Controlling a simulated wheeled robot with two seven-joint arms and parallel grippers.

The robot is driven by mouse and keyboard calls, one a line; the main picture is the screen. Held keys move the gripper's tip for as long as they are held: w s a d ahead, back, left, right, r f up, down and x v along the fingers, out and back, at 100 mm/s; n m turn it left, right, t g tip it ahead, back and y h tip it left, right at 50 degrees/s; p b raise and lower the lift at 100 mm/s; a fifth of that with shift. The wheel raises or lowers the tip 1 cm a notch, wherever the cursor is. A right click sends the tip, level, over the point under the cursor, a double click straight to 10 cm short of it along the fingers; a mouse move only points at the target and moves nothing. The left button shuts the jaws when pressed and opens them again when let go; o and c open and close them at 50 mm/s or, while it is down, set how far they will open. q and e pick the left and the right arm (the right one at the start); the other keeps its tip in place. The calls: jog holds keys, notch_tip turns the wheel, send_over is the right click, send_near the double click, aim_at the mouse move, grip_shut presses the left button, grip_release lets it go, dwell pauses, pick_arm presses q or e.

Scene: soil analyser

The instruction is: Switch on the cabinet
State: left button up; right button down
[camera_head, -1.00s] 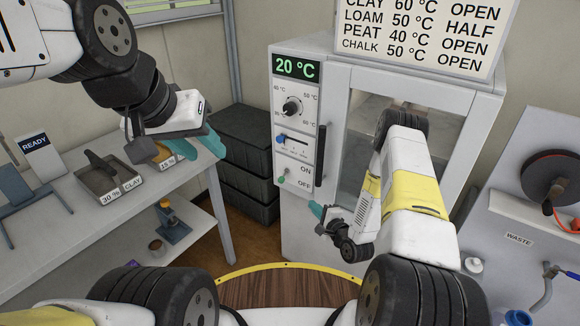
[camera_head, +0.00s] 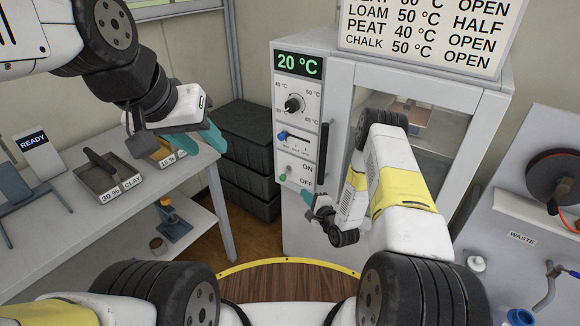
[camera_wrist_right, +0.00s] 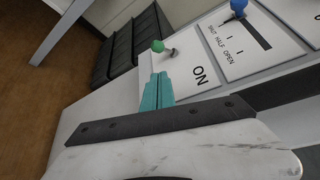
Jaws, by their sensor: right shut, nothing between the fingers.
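The white cabinet (camera_head: 398,82) has a control panel on its left front, with a green display (camera_head: 298,65) reading 20 °C. The power switch (camera_head: 284,177) is a short lever with a green knob beside ON and OFF; it tilts down toward OFF. It also shows in the right wrist view (camera_wrist_right: 158,46). My right gripper (camera_head: 306,194) is shut and empty, just below and right of the switch. In the right wrist view its teal fingertips (camera_wrist_right: 159,76) sit close to the knob, with a small apparent gap. My left gripper (camera_head: 199,143) is open and empty above the left table.
The panel also has a dial (camera_head: 294,104) and a blue-knobbed slider (camera_head: 282,136). A dark vertical handle (camera_head: 323,153) stands right beside it. Dark stacked crates (camera_head: 247,160) are left of the cabinet. The table (camera_head: 105,215) holds labelled trays. A waste station (camera_head: 515,210) stands at right.

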aim_at(285, 174)
jog(key=x, duration=1.3)
jog(key=shift+w+f, duration=0.2)
jog(key=shift+s+a+r+m+g, duration=0.15)
jog(key=shift+r+m+g, duration=0.15)
jog(key=shift+m+g, duration=0.25)
jog(key=shift+s+r, duration=0.2)
jog(key=shift+s+a+r, duration=0.15)
jog(key=shift+r, duration=0.25)
jog(key=shift+s+a+r, duration=0.1)
jog(key=shift+a+r, duration=0.05)
jog(key=shift+r, duration=0.35)
jog(key=shift+a, duration=0.1)
